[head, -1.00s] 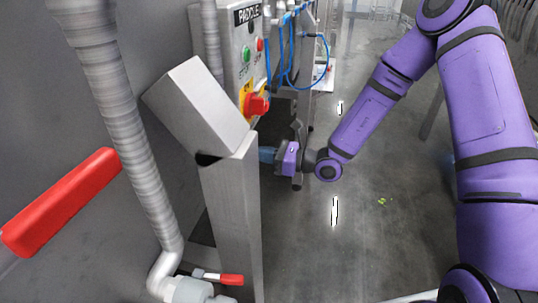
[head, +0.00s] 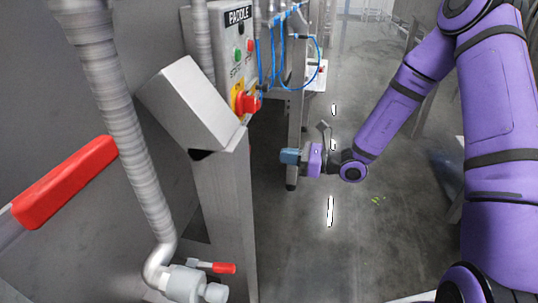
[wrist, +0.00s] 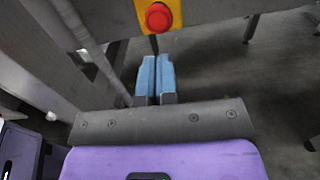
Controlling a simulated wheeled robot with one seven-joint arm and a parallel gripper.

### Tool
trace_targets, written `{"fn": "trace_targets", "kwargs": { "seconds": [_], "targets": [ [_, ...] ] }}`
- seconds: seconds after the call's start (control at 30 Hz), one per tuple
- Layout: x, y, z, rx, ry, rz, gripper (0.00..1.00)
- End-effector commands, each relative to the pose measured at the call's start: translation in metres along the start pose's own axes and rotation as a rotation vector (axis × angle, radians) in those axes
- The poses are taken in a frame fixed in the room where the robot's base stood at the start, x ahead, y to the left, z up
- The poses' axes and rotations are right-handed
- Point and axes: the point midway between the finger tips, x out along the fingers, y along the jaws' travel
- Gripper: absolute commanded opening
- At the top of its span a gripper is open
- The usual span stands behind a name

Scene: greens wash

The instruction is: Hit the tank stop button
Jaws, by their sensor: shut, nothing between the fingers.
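A control panel (head: 238,38) labelled PADDLE stands left of centre in the head view. It has a small green button (head: 237,55), a small red button (head: 250,45) and a larger red knob (head: 247,102) on yellow below them. I cannot read a tank label on any button. In the wrist view a round red button (wrist: 158,17) on a yellow plate (wrist: 175,8) sits at the top, ahead of my fingertips and apart from them. My gripper (head: 289,156) has its blue fingers shut and empty, pointing left, below and right of the red knob.
A slanted grey metal box (head: 190,105) on a post (head: 225,215) stands in front of the panel; its far face is hidden. A ribbed pipe (head: 125,120), red lever (head: 67,182) and red-handled valve (head: 222,268) are at the left. The floor (head: 375,245) at right is open.

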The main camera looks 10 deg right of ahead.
Motion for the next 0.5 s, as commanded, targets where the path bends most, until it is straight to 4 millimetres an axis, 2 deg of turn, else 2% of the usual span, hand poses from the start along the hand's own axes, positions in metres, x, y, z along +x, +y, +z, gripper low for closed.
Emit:
{"fn": "trace_targets", "kwargs": {
  "seconds": [0.03, 0.2, 0.5],
  "targets": [
    [-0.010, -0.001, 0.000, 0.000, 0.000, -0.004, 0.00],
    [-0.035, -0.001, -0.001, 0.000, 0.001, -0.003, 0.00],
    [-0.048, 0.000, -0.001, 0.001, 0.000, -0.001, 0.00]
  ]
}}
